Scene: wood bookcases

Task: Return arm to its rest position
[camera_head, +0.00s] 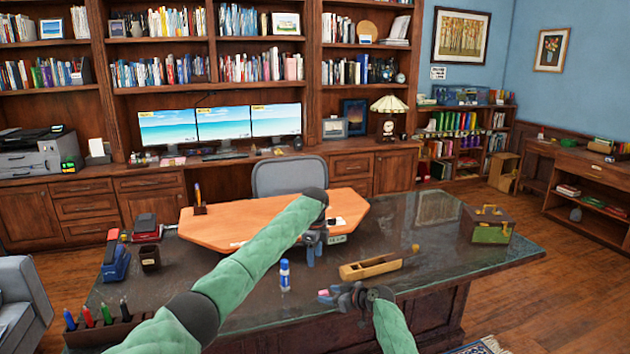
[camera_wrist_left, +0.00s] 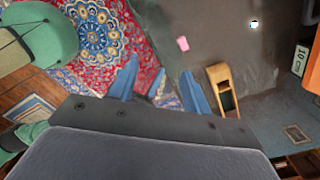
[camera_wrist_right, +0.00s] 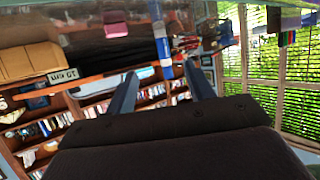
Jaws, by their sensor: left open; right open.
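My left gripper (camera_head: 312,256) hangs above the desk, fingers pointing down, at the front edge of the orange desk pad (camera_head: 240,226). In the left wrist view its blue fingers (camera_wrist_left: 160,90) stand apart with nothing between them. My right gripper (camera_head: 338,297) is lower, near the desk's front edge, pointing left. In the right wrist view its fingers (camera_wrist_right: 162,88) are apart and empty. A pink eraser (camera_head: 323,293) lies close to its fingertips. A white and blue glue stick (camera_head: 285,275) stands upright farther left and also shows in the right wrist view (camera_wrist_right: 160,35).
A wooden plane (camera_head: 372,267) lies behind my right gripper. A brown and green box (camera_head: 487,225) stands at the desk's right. A pen holder (camera_head: 105,330), stapler (camera_head: 115,258) and dark cup (camera_head: 150,258) are at its left. A grey chair (camera_head: 290,176) stands behind.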

